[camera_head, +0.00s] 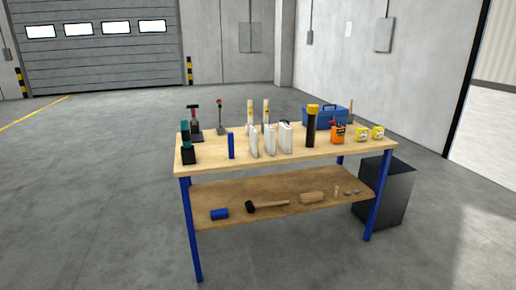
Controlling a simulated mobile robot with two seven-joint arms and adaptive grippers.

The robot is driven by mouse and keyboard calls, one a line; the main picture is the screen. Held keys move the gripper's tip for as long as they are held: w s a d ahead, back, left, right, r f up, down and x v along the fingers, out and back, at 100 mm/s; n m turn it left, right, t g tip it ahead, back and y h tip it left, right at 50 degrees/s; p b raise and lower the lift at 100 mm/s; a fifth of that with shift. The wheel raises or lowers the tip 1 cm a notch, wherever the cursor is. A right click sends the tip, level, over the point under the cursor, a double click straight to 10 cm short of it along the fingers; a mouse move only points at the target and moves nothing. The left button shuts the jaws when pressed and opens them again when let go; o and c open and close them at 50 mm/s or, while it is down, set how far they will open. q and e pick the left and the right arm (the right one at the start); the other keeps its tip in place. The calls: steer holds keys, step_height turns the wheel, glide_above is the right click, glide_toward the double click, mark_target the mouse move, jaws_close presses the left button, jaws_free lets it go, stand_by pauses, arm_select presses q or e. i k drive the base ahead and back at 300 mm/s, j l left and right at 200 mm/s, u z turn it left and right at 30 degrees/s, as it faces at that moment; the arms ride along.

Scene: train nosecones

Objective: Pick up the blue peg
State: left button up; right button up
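A slim blue upright piece (231,146), which looks like the blue peg, stands near the front edge of the wooden workbench top (205,163). It is left of several white upright pieces (269,141) and apart from the dark and teal tool at the left corner. A shorter blue cylinder (219,214) lies on the lower shelf (230,195). Neither of my grippers is in view.
A black and teal tool (187,145), a black and yellow flashlight-like cylinder (312,126), an orange can (337,134) and a blue toolbox (325,115) stand on the bench. A dark cabinet (388,190) is at its right. Floor in front is clear.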

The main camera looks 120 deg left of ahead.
mark_target(230, 134)
steer(key=u, duration=4.2)
steer(key=i+z, duration=0.2)
steer(key=i, duration=0.45)
